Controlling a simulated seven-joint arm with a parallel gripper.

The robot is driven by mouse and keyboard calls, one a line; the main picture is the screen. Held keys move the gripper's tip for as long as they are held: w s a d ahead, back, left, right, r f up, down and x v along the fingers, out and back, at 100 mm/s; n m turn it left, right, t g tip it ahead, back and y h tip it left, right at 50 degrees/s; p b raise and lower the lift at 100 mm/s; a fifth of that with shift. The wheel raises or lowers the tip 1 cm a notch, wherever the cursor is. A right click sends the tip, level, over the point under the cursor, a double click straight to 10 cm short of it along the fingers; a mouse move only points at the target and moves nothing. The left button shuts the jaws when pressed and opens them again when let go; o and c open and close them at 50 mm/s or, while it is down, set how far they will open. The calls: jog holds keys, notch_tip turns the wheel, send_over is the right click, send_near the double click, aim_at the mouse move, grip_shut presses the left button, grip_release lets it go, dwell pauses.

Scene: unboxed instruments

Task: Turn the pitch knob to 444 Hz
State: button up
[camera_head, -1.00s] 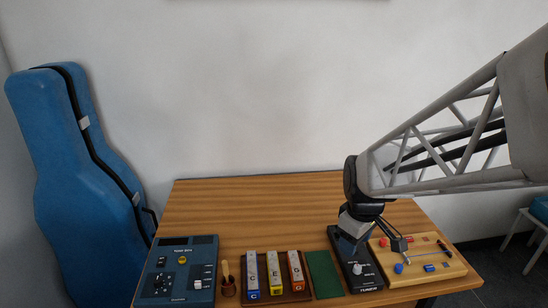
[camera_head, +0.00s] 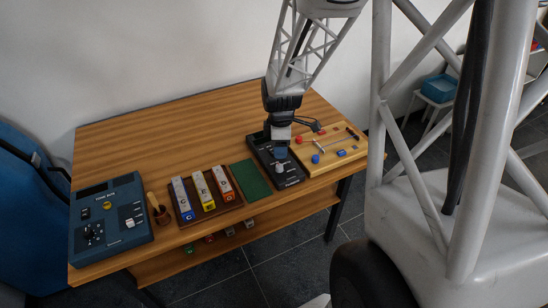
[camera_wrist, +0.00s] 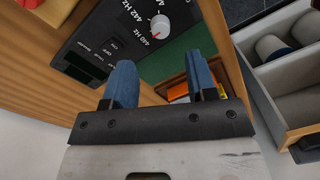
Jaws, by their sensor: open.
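The tuner (camera_head: 262,148) is a black box near the table's front edge. It also shows in the wrist view (camera_wrist: 95,48), with its display, switch labels and "440 Hz", "442 Hz" and "444 Hz" markings. Its white pitch knob (camera_wrist: 160,27) has a red pointer mark that appears to be on the 440 Hz side. The knob also shows in the head view (camera_head: 280,167). My gripper (camera_wrist: 160,78) is open, with two blue fingers apart and nothing between them. In the head view my gripper (camera_head: 281,150) is above the tuner, close to the knob but apart from it.
A green mat (camera_head: 250,179) lies left of the tuner, then a tray (camera_head: 182,218) of lettered blocks. A wooden board (camera_head: 335,160) with coloured knobs is close on the right.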

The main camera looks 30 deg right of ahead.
aim_at(280, 166)
jog(key=shift+f, duration=0.15)
jog(key=shift+s+f, duration=0.1)
jog(key=shift+f, duration=3.65)
jog(key=shift+c, duration=0.3)
jog(key=c, duration=0.9)
jog(key=shift+o, duration=0.2)
